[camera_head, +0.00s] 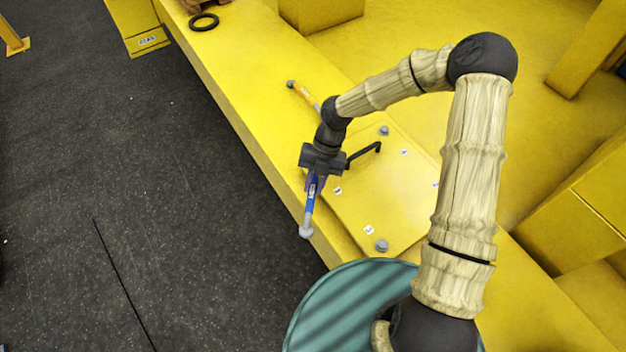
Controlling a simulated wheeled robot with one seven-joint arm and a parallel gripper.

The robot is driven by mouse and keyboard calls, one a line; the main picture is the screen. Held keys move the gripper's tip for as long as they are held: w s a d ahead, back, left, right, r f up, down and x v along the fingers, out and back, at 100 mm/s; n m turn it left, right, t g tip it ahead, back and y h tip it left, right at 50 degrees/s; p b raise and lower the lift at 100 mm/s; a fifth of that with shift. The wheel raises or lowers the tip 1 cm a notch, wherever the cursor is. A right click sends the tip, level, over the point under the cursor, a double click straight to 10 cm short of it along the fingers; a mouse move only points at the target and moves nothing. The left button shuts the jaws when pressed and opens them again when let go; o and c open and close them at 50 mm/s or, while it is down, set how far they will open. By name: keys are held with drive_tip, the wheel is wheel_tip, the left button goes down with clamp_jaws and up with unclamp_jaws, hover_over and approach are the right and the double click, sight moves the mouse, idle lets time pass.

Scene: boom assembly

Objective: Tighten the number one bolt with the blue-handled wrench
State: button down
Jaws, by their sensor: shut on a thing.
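The blue-handled wrench (310,199) hangs from my gripper (314,185), which is shut on its blue handle. The wrench's grey head (306,232) points toward the bottom of the picture, over the edge of the yellow beam. A bolt (381,246) stands at the near end of the raised yellow plate (400,205), to the right of the wrench head and apart from it. Another bolt (384,130) stands at the plate's far end. Small white number labels (369,230) lie on the plate; their digits are too small to read. The gripper may hide other bolts.
An orange-handled tool (304,96) lies on the yellow beam (245,85) beyond my gripper. A black bent rod (364,154) shows just right of the gripper. A black ring (204,22) lies at the far end. Dark floor (110,180) is open on the left.

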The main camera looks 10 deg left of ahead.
drive_tip(key=shift+d+f+b, duration=0.15)
drive_tip(key=shift+f+b, duration=0.3)
drive_tip(key=shift+f, duration=0.6)
drive_tip(key=shift+f+b, duration=0.7)
drive_tip(key=shift+f, duration=0.35)
idle(0.5)
drive_tip(key=shift+a, duration=0.4)
drive_tip(key=shift+m, duration=0.3)
drive_tip(key=shift+a+y, duration=0.3)
drive_tip(key=shift+a, duration=0.05)
drive_tip(key=shift+w+a+m, duration=0.1)
drive_tip(key=shift+m, duration=0.2)
drive_tip(key=shift+a+m, duration=0.25)
drive_tip(key=shift+m, duration=0.05)
